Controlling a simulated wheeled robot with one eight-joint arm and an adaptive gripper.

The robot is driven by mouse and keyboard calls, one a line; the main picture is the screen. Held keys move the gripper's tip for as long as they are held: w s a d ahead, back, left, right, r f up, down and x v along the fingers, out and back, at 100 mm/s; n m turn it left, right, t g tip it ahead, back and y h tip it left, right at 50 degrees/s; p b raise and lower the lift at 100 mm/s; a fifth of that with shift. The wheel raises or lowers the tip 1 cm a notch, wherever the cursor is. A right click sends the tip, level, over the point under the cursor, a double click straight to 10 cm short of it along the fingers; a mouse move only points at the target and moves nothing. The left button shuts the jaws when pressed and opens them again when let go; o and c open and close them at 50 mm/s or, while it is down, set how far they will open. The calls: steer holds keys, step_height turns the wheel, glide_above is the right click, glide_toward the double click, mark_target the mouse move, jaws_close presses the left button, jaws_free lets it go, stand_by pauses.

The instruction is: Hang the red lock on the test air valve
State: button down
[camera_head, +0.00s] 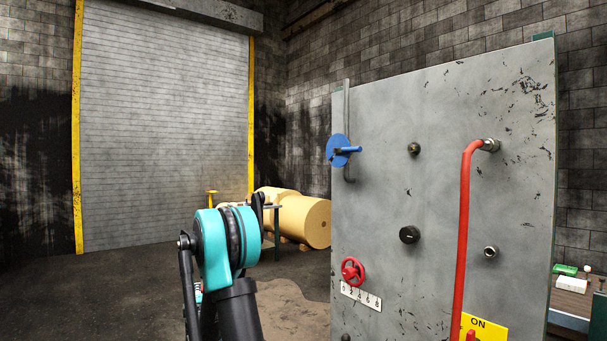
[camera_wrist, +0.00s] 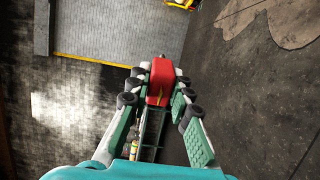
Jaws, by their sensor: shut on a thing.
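The red lock (camera_wrist: 161,76) is in the wrist view, held between the fingers of my gripper (camera_wrist: 157,88). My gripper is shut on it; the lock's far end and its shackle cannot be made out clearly. In the head view my gripper is not clearly seen; my arm is at the lower left, left of the grey panel (camera_head: 380,130). The panel carries a blue disc with a handle (camera_head: 338,151), a red handwheel (camera_head: 352,270) and dark knobs. I cannot tell which fitting is the test air valve. The lock is apart from the panel fittings.
A red hose (camera_head: 464,220) runs down the panel from a metal fitting, past a yellow ON label (camera_head: 484,326). A shutter door (camera_head: 165,130) fills the back left. The floor left of my arm is clear.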

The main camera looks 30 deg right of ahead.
steer(key=s+d+r+m+g+h, duration=0.3)
steer(key=d+r+m+h, duration=0.15)
steer(key=d+r, duration=0.65)
steer(key=s+d+r+m+g+h, duration=0.25)
steer(key=d+r+h, duration=0.45)
steer(key=r, duration=0.6)
steer(key=s+d+r+m+g+h, duration=0.1)
steer(key=s+d+r+m+g, duration=0.1)
steer(key=s+r, duration=0.6)
steer(key=s+d+r+m+g, duration=0.3)
steer(key=s+d+r+g, duration=0.1)
steer(key=s+r, duration=0.4)
steer(key=s+d+r+m+g+h, duration=0.1)
steer(key=s+d+r+m+g, duration=0.1)
steer(key=s+r+g, duration=0.3)
steer(key=s+d+r, duration=0.1)
steer(key=s+r, duration=0.1)
steer(key=s, duration=0.1)
steer(key=shift+s+r+m+h, duration=0.15)
steer(key=shift+r+m+h, duration=0.2)
steer(key=shift+r+m, duration=0.05)
steer(key=shift+d+t, duration=0.25)
steer(key=shift+d, duration=1.65)
